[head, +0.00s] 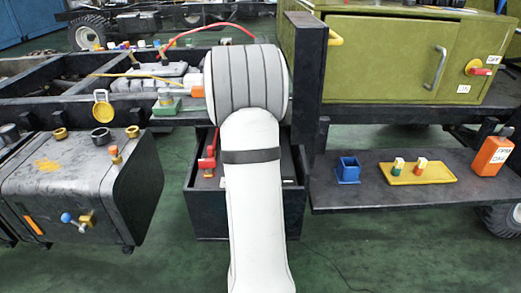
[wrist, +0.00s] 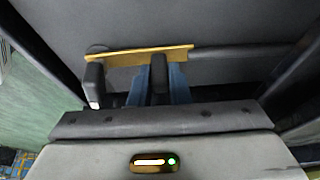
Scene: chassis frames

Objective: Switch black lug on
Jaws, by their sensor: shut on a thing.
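In the wrist view, the two dark fingers of my gripper (wrist: 127,76) stand a little apart. They are closed on a blue thing (wrist: 178,88) with a yellow upper edge (wrist: 140,53). The fingers hide part of it, so I cannot tell exactly what it is. In the head view, my white arm reaches away over the open black box (head: 210,222) in the frame, and its bulk hides the gripper. A red part (head: 208,155) shows inside that box. I cannot pick out the black lug in either view.
A dark tank (head: 65,190) with caps stands at left.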

